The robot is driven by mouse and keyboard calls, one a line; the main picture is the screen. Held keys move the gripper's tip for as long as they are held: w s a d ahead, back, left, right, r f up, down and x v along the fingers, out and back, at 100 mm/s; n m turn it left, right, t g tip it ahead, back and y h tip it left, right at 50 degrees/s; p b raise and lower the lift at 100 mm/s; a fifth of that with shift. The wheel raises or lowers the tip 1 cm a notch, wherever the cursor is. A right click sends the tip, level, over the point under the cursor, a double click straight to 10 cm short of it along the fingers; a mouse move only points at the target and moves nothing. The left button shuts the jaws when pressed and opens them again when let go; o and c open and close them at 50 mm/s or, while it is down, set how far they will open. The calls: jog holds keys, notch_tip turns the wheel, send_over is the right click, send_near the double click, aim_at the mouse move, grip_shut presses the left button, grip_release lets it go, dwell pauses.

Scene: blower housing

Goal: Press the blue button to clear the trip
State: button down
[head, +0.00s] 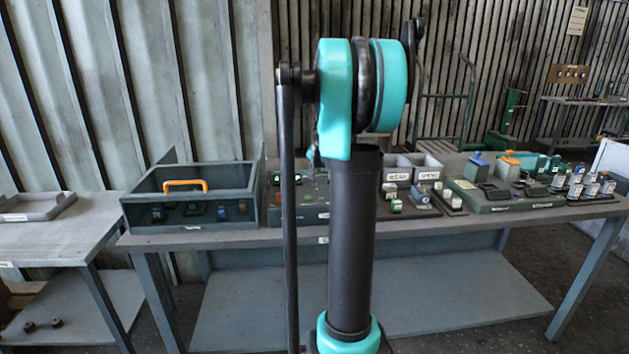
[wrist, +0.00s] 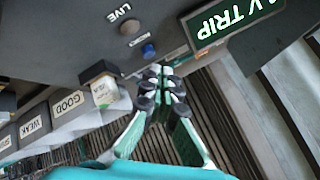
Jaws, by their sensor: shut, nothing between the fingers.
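The blue button (wrist: 149,50) is a small round button on a dark grey panel (wrist: 60,35) in the wrist view. Beside it sit a brownish round knob or lamp (wrist: 130,27) and the label LIVE. My gripper (wrist: 166,72) is shut and empty. Its dark-and-white fingertips are just below and right of the blue button in the picture, seemingly apart from it. I cannot tell the depth gap. In the head view my arm hides the gripper and the button cannot be picked out.
In the head view, a grey box with an orange handle (head: 186,184) stands left on the bench. Grey bins (head: 428,166) and a green-grey tray (head: 500,205) with devices stand right.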

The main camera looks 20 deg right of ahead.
aim_at(315, 182)
jog(key=shift+f, duration=0.1)
jog(key=shift+f, duration=0.3)
jog(key=shift+f, duration=0.4)
dwell(0.9)
jog(key=shift+r, duration=0.85)
jog(key=shift+r, duration=2.5)
